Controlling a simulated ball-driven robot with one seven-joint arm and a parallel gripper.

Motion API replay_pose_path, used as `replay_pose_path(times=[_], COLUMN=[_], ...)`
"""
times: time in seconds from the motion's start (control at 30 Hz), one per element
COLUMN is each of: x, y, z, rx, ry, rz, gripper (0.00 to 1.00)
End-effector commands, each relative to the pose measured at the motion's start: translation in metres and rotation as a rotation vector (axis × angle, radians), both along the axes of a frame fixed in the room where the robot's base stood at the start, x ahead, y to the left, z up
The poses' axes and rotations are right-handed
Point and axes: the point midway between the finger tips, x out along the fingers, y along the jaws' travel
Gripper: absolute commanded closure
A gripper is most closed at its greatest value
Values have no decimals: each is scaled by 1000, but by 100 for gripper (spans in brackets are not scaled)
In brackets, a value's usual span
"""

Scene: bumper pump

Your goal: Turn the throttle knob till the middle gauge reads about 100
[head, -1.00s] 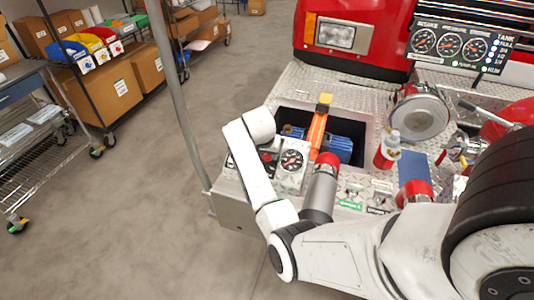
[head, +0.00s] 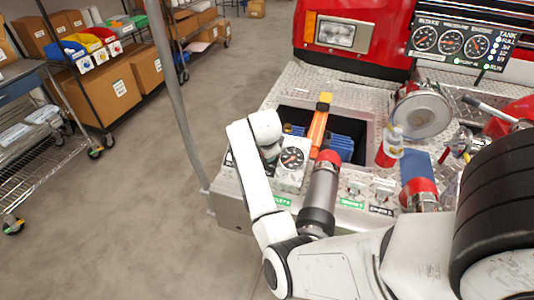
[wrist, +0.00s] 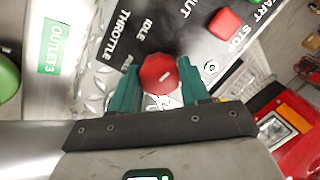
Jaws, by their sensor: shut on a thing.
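The red throttle knob (wrist: 158,76) shows in the wrist view, on the black panel beside the words THROTTLE and IDLE. My gripper (wrist: 163,84) has its teal fingers on both sides of the knob and is shut on it. In the head view my arm hides the knob and the fingers. The middle gauge (head: 450,43) is in the dark panel at the upper right of the head view, between two other gauges. Its needle is too small to read exactly.
A red STOP button (wrist: 225,23) sits near the knob. An orange bar (head: 319,125) crosses the open bay, and a grey pole (head: 178,105) stands to the left.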

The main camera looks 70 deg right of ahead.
Motion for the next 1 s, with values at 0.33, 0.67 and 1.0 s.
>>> replay_pose_path(times=[0.33, 0.67, 1.0], x=[0, -1, -1], y=[1, 1, 1], z=[-4, -3, -2], rx=[12, 22, 26], ry=[-160, -267, -309], rz=[-268, -450, -523], gripper=[85, 85, 85])
